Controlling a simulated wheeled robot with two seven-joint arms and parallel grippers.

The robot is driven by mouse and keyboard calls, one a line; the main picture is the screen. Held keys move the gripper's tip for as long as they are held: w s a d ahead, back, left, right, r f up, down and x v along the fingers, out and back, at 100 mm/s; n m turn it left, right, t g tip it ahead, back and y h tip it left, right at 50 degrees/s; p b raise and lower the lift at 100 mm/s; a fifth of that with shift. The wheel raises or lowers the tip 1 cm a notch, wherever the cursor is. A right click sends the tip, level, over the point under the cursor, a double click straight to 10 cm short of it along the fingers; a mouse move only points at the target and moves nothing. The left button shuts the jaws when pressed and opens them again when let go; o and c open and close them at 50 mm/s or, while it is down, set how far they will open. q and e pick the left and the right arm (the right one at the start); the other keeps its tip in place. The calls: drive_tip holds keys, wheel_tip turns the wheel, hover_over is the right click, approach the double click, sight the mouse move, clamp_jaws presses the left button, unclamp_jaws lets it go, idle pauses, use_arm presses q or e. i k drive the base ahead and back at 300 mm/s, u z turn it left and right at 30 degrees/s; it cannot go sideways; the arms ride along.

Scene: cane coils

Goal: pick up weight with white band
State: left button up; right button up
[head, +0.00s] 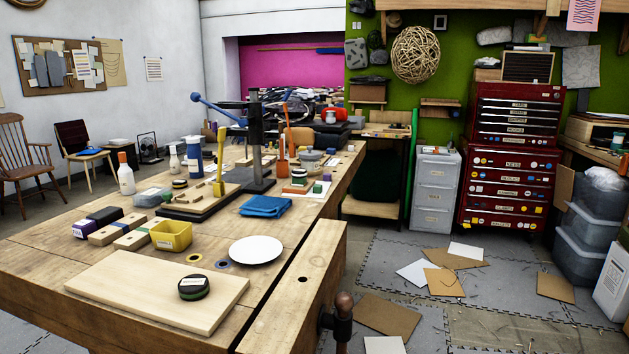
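A black round puck-like weight (194,287) lies flat on a light wooden board (120,290) at the near left of the workbench. It has a pale marking on top and a greenish edge. A smaller dark disc with a pale stripe (180,184) lies farther back on the bench, and a similar dark and pale round thing (299,174) is near the far right edge. At this size I cannot tell for sure which of these carries a white band. Neither of my grippers is in view.
A white plate (256,250), a yellow bin (171,236), a blue cloth (265,206) and a tall dark press (257,140) stand on the bench (60,262). Small rings lie behind the board. The bench's front right strip is mostly clear, with a vise (342,318) at its end.

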sight(297, 173)
drive_tip(key=z, duration=1.85)
drive_tip(key=i, duration=1.8)
drive_tip(key=u, duration=3.75)
drive_tip(key=i, duration=0.5)
drive_tip(key=u, duration=0.05)
